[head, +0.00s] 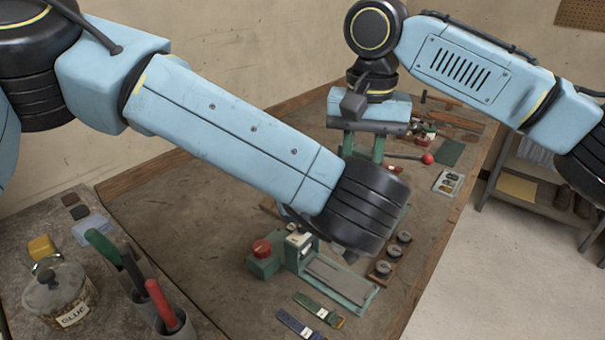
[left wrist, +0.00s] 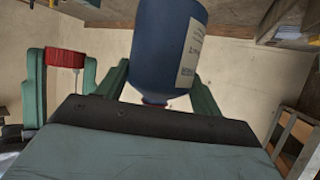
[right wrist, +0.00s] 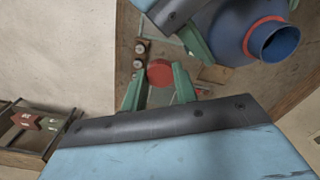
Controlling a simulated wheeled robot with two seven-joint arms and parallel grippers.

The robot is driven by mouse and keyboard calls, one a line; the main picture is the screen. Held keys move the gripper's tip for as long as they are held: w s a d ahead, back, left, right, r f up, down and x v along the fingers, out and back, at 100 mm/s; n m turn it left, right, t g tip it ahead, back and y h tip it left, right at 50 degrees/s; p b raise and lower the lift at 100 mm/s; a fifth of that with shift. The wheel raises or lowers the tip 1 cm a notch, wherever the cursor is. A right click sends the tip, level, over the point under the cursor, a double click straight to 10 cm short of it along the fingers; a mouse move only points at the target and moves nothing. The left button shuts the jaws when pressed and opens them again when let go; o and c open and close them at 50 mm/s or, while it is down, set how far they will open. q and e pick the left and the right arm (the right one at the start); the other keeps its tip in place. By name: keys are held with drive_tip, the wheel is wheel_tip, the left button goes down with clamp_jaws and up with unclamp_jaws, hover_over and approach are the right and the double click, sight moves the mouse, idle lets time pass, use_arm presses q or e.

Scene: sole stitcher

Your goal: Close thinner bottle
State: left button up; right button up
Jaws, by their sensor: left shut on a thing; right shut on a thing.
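The blue thinner bottle (left wrist: 165,45) with a pale label is between the fingers of my left gripper (left wrist: 162,82), which is shut on it. In the right wrist view the bottle (right wrist: 232,35) is tilted and its neck is open, with a red ring around it (right wrist: 262,35). My right gripper (right wrist: 158,84) is shut on a red cap (right wrist: 160,70), apart from the bottle neck. The cap also shows in the left wrist view (left wrist: 65,58). In the head view my right gripper's fingers (head: 363,147) point down; my left wrist hides the bottle and cap.
A glue jar (head: 60,295) and a holder with coloured handles (head: 150,290) stand at lower left. The left part of the bench is bare.

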drive_tip(key=s+a+r+m, duration=0.1)
drive_tip(key=a+r+m, duration=0.2)
drive_tip(key=a+r, duration=0.6)
wheel_tip(320, 180, up, 3)
drive_tip(key=shift+a, duration=0.3)
drive_tip(key=shift+s, duration=0.1)
wheel_tip(320, 180, down, 4)
drive_tip(key=shift+f, duration=0.1)
drive_tip(key=shift+s, duration=0.1)
idle(0.5)
drive_tip(key=shift+f, duration=0.8)
